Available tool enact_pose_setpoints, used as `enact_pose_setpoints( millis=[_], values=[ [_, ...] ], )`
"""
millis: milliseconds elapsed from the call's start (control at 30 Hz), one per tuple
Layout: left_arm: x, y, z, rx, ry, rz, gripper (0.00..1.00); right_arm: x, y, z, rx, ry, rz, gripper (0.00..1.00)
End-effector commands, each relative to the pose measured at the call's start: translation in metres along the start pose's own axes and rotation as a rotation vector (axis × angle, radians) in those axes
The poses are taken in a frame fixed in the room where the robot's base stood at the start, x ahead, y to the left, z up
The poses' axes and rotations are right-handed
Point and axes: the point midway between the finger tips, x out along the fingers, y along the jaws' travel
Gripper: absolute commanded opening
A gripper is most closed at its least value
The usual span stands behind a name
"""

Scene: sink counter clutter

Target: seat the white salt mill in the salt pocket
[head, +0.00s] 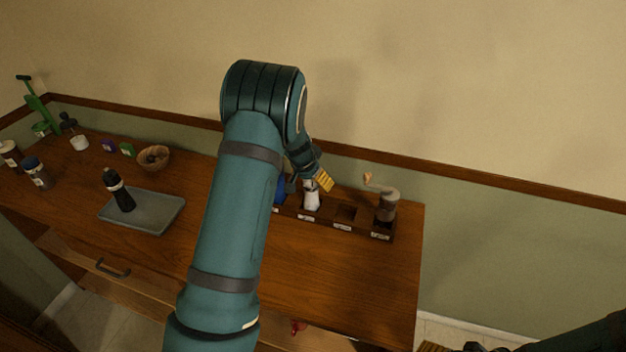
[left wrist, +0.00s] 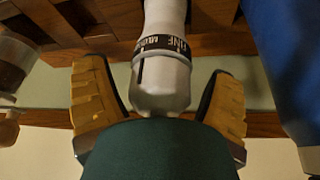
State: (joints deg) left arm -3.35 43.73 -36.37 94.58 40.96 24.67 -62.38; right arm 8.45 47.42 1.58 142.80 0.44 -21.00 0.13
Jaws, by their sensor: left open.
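The white salt mill (head: 311,200) stands upright in a pocket of the dark wooden rack (head: 343,229), behind a small white label. In the left wrist view the white mill (left wrist: 163,80), with a dark lettered band, lies between the two yellow-padded fingers. My left gripper (head: 318,183) is open around its upper part, with visible gaps on both sides. The mill's foot is hidden in the rack, so how deep it sits cannot be told. My right gripper (head: 434,347) barely shows at the bottom edge; its jaws cannot be judged.
A blue item (left wrist: 287,70) stands beside the mill, and a crank grinder (head: 386,205) is at the rack's right end; the pocket between looks empty. A grey tray (head: 160,212) holds a dark mill (head: 122,197). A wooden bowl (head: 153,158) and jars stand left.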

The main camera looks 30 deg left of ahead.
Motion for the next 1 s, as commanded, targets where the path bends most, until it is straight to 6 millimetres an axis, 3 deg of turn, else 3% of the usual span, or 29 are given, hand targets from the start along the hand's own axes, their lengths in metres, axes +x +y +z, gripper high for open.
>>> enact_pose_setpoints(
  millis=[300,500,700,1000],
  values=[
    [-0.066,0.0,-0.002,0.0,0.005,0.0,0.84,-0.006,-0.002,0.0,0.0,-0.001,-0.001,0.76],
    [-0.099,0.0,-0.001,0.001,0.004,0.0,0.84,-0.01,-0.003,-0.001,0.0,-0.001,-0.002,0.76],
    [-0.113,0.0,0.0,-0.001,0.002,0.0,0.84,-0.012,-0.004,-0.001,0.0,-0.001,-0.002,0.76],
    [-0.114,0.0,0.0,-0.001,0.0,0.0,0.84,-0.011,-0.004,-0.001,0.0,-0.001,-0.002,0.76]
  ],
)
